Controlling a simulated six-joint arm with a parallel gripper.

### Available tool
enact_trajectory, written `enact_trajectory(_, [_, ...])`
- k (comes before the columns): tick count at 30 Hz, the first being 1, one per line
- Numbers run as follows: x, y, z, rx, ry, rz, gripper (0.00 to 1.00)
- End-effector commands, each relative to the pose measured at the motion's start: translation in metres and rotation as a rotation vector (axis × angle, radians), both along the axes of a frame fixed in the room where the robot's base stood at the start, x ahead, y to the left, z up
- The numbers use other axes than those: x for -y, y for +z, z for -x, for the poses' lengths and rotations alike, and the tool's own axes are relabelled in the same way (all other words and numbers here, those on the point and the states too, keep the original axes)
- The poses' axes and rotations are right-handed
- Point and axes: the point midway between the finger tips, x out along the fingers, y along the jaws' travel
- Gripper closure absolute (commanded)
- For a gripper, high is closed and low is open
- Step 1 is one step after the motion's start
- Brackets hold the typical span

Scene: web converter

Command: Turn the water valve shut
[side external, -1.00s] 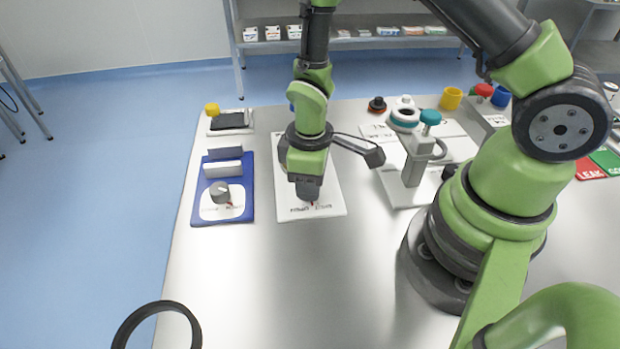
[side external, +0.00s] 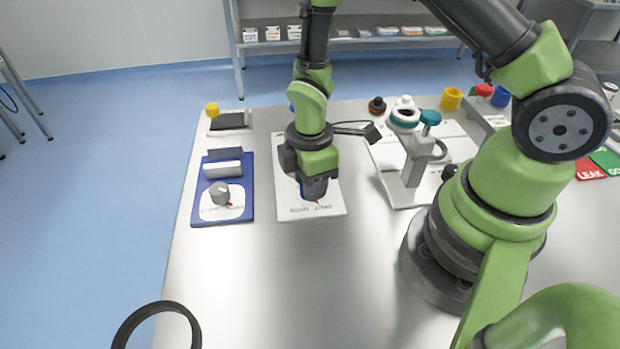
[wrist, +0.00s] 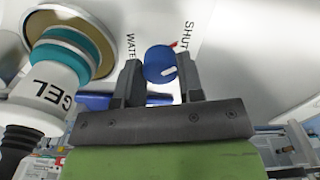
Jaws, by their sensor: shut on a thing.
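In the side view my gripper (side external: 314,190) points down over the panel and hides the knob.
A blue plate (side external: 246,208) with a grey knob (side external: 220,193) lies to the left. A white stand with a teal knob (side external: 430,117) is at right. A teal-and-white "GEL" part (wrist: 62,70) is near my gripper in the wrist view. The front table is clear.

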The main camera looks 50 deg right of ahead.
Motion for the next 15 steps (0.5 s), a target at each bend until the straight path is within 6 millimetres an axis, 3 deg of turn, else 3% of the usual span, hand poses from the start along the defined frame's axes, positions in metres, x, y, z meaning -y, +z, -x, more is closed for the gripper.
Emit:
enact_trajectory(11, [0.0005, 0.0001, 0.0008, -0.003, 0.007, 0.001, 0.89])
enact_trajectory(12, [0.0005, 0.0001, 0.0008, -0.003, 0.007, 0.001, 0.63])
enact_trajectory(15, [0.0003, 0.0001, 0.0006, -0.002, 0.007, 0.000, 0.40])
